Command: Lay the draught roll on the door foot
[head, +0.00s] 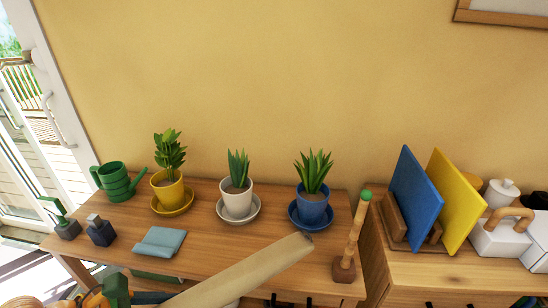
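The draught roll is a long beige cylinder (240,277), slanting from the bottom edge up to the right. Its far end overlaps the front of the table in the head view; its near end is cut off. The white glazed door (55,100) stands at the far left, with bright floor at its foot; the table hides part of that area. Green and orange parts of what looks like my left gripper (117,291) show at the bottom left beside the roll; its grip is not visible. A green and orange bit at the bottom right corner may be my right gripper (525,302).
A cabinet (460,275) at right carries blue and yellow boards and white containers.

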